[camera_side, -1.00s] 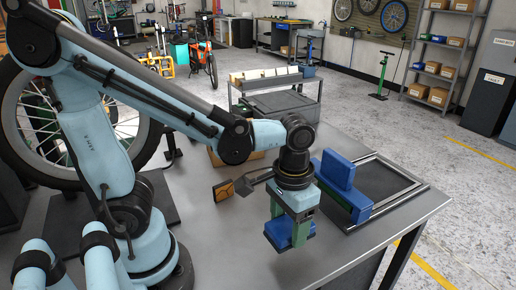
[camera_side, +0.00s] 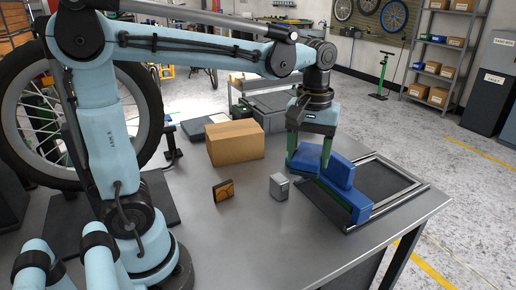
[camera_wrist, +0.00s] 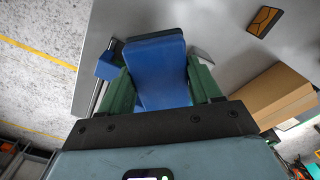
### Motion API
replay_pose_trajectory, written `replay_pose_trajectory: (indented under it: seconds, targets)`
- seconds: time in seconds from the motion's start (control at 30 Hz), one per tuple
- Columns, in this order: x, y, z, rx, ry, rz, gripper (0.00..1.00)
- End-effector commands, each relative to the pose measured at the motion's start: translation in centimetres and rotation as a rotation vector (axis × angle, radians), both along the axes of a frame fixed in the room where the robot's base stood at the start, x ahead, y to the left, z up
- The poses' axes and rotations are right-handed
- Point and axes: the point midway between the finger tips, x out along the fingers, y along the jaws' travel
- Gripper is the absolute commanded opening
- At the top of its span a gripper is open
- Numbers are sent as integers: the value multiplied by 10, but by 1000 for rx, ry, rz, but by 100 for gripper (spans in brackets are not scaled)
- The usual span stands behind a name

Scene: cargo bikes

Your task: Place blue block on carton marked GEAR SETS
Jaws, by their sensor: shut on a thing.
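My gripper (camera_side: 309,160) is shut on a blue block (camera_side: 304,158), held above the table at the left of the tray frame. In the wrist view the blue block (camera_wrist: 157,70) lies between the two green fingers. A brown cardboard carton (camera_side: 235,143) stands on the table to the left of my gripper; it also shows at the right of the wrist view (camera_wrist: 272,96). I can read no marking on it. Whether the held block touches the blue pieces behind it is unclear.
Other blue pieces (camera_side: 357,202) sit at the near left of a black-and-metal tray frame (camera_side: 412,190). A small grey box (camera_side: 279,187) stands below my gripper. The table's front is clear.

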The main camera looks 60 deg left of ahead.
Motion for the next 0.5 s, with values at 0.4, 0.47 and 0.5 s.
replay_pose_trajectory:
  seconds: [0.4, 0.47, 0.5]
  targets:
    - [35, 188, 35, 0, -1, 633, 29]
    - [32, 209, 38, 0, -1, 697, 29]
    - [30, 221, 39, 0, -1, 734, 29]
